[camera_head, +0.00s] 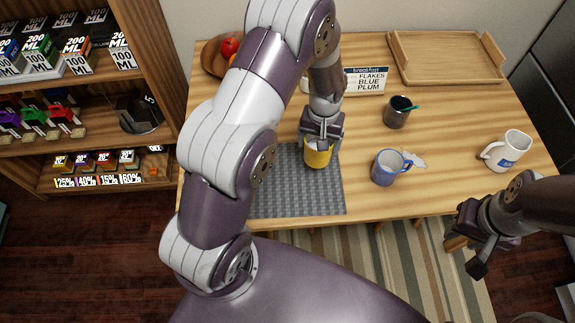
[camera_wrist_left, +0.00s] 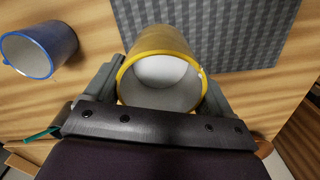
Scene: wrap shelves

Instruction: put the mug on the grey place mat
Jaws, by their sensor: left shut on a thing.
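A yellow mug (camera_head: 317,157) with a pale inside is between the fingers of my left gripper (camera_head: 320,138), which is shut on it. In the head view it overlaps the far right part of the grey place mat (camera_head: 300,192). In the left wrist view the mug (camera_wrist_left: 160,82) covers part of the near edge of the mat (camera_wrist_left: 225,30). I cannot tell whether its base touches anything. My left arm hides the mat's left part. My right gripper (camera_head: 470,243) is open and empty off the table's front right edge.
A blue-grey mug (camera_head: 386,168), a dark cup (camera_head: 397,113) with a green stick and a white mug (camera_head: 512,150) stand right of the mat. A wooden tray (camera_head: 447,80), a sign (camera_head: 366,81) and a fruit bowl (camera_head: 213,56) are at the back. Shelves (camera_head: 150,70) stand left.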

